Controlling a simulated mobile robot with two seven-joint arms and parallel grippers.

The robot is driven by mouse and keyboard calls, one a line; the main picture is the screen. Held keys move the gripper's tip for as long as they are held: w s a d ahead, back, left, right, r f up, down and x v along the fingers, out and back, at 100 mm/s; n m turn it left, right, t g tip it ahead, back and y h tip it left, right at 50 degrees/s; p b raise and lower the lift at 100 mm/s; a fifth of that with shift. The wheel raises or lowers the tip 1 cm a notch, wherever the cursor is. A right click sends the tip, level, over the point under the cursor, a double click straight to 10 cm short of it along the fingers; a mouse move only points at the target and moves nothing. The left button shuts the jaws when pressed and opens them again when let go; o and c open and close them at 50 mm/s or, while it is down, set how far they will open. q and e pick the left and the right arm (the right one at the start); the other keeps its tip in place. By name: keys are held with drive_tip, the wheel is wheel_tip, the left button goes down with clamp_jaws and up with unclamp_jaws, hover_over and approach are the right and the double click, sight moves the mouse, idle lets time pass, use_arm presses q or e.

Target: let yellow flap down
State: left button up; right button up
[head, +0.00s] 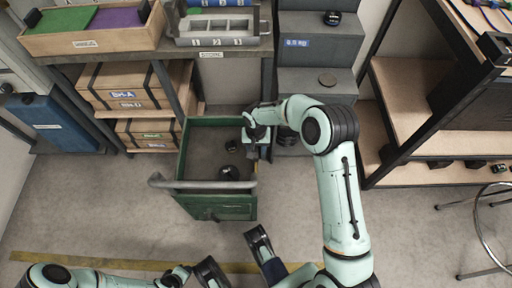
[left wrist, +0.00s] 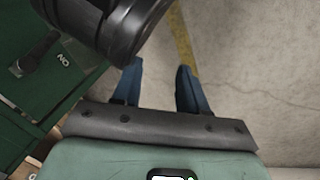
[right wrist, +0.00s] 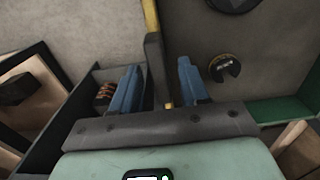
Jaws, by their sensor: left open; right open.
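No yellow flap can be made out for certain. In the right wrist view a narrow yellow strip (right wrist: 151,16) runs down from the top edge to a dark upright edge between my fingers. I cannot tell whether the strip is the flap. My right gripper (right wrist: 158,64) is open, with one finger on each side of that edge; contact is unclear. In the head view this gripper is at the right side of the green drawer (head: 215,208). My left gripper (left wrist: 158,66) is open and empty above the floor, low in front of the drawer.
Grey steps (head: 318,83) rise behind, and wooden shelves (head: 402,95) stand at the right. The floor in front is clear.

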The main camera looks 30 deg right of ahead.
clamp_jaws()
